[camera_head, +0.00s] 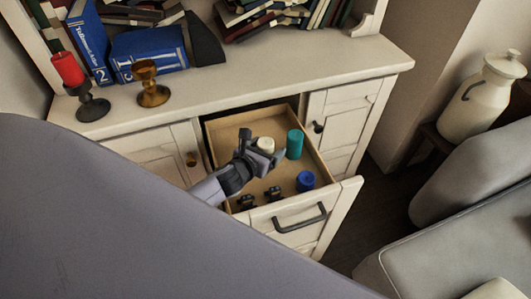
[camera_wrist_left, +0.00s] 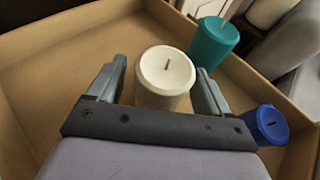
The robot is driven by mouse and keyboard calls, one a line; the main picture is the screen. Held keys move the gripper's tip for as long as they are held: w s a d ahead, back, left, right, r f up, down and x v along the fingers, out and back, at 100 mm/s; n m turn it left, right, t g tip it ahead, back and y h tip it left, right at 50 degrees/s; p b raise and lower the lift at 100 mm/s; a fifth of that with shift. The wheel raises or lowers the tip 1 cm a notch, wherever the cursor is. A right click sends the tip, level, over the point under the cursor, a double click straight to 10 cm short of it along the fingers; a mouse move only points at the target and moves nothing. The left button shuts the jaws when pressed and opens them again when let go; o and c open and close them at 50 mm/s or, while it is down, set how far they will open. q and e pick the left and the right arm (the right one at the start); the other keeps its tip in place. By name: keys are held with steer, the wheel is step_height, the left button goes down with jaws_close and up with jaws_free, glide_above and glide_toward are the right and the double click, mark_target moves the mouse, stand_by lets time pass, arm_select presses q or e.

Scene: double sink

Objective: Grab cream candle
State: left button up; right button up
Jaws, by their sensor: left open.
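The cream candle (camera_head: 266,144) stands upright in the open drawer (camera_head: 227,146). In the left wrist view the cream candle (camera_wrist_left: 165,72) shows its round top and dark wick between the two fingers of my left gripper (camera_wrist_left: 160,88). The fingers stand on either side of it, with a gap at the left finger; the right finger is very close, and I cannot tell if it touches. In the head view my left gripper (camera_head: 262,155) reaches into the drawer and partly hides the candle. My right gripper is not in view.
A teal candle (camera_head: 294,144) stands just right of the cream one; a blue candle (camera_head: 305,181) is nearer the drawer front. Small dark objects (camera_head: 273,194) lie by the front wall. A cabinet top (camera_head: 240,80) holds books, a red candle (camera_head: 67,69) and a brass holder (camera_head: 152,88).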

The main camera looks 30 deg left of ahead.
arm_select(q)
steer(key=c, duration=1.1)
steer(key=shift+r, duration=0.1)
